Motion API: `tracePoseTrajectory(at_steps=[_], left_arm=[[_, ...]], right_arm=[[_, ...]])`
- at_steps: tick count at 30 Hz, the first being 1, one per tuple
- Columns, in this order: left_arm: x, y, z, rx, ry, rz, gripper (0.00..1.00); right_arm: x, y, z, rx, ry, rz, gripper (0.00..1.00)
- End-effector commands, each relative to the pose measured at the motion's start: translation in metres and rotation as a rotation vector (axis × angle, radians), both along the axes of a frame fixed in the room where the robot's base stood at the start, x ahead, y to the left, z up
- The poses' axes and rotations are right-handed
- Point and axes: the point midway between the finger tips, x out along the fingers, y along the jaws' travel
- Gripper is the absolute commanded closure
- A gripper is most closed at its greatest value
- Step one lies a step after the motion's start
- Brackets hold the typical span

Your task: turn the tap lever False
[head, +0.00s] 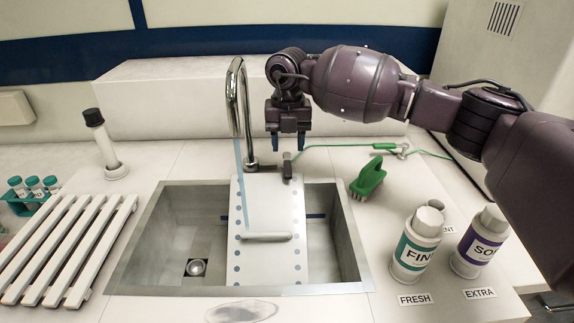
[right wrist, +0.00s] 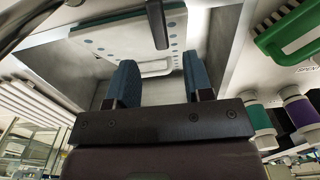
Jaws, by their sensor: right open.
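The chrome gooseneck tap (head: 240,95) stands behind the sink (head: 155,280). A thin blue stream of water (head: 242,185) falls from its spout onto the white board in the sink. The short dark tap lever (head: 288,168) stands beside the tap's base and also shows at the top of the right wrist view (right wrist: 157,24). My right gripper (head: 288,146) points down just above the lever. Its blue fingers are apart, with nothing between them in the right wrist view (right wrist: 160,80). I cannot tell whether it touches the lever. My left gripper is out of view.
A white board (head: 270,210) with a handle spans the sink. A green brush (head: 368,178) and a green cord (head: 335,146) lie right of the lever. Two labelled bottles (head: 415,245) (head: 478,242) stand front right. A slatted rack (head: 75,245) lies left of the sink.

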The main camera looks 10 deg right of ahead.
Motion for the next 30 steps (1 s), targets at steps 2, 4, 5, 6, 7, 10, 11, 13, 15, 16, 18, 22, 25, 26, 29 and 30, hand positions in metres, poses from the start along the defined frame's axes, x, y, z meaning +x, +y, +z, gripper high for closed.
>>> tracePoseTrajectory(at_steps=[2, 4, 5, 6, 7, 10, 11, 13, 15, 16, 18, 22, 25, 26, 29, 30], left_arm=[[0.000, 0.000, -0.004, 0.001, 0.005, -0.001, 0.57], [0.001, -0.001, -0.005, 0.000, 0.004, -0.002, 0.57], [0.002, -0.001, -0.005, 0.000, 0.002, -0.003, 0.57], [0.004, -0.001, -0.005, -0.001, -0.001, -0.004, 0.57], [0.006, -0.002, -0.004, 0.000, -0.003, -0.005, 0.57], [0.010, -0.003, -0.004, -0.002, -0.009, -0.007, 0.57], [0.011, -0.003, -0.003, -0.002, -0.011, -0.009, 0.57], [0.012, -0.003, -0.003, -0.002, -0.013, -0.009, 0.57], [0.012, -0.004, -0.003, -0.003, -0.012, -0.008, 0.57], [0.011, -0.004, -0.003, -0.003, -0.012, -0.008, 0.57], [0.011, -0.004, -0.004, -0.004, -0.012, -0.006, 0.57], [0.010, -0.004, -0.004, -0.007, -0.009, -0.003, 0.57], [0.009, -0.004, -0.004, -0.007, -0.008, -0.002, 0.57], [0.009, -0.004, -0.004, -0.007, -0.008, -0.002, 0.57], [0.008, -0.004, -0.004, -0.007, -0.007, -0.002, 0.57], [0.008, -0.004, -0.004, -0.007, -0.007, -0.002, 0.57]], right_arm=[[0.000, 0.000, -0.019, 0.000, 0.006, 0.000, 0.53], [0.000, 0.000, -0.030, 0.001, 0.006, 0.000, 0.53], [0.000, 0.000, -0.035, 0.001, 0.006, 0.000, 0.53], [0.000, 0.000, -0.040, 0.000, 0.005, 0.000, 0.53], [0.000, 0.000, -0.044, 0.001, 0.005, 0.000, 0.53], [0.000, 0.000, -0.055, 0.002, 0.004, 0.001, 0.53], [0.000, 0.000, -0.057, 0.002, 0.004, 0.001, 0.53], [0.000, 0.000, -0.061, 0.002, 0.003, 0.001, 0.53], [0.000, 0.000, -0.064, 0.001, 0.002, 0.001, 0.53], [0.000, 0.000, -0.064, 0.001, 0.002, 0.001, 0.53], [0.000, 0.000, -0.065, 0.001, 0.001, 0.001, 0.53], [0.000, 0.000, -0.065, 0.001, 0.001, 0.001, 0.53], [0.000, 0.000, -0.065, 0.001, 0.001, 0.001, 0.55], [0.000, 0.000, -0.065, 0.001, 0.001, 0.001, 0.59], [0.000, 0.000, -0.065, 0.001, 0.001, 0.001, 0.75], [0.000, 0.000, -0.065, 0.001, 0.001, 0.001, 0.81]])
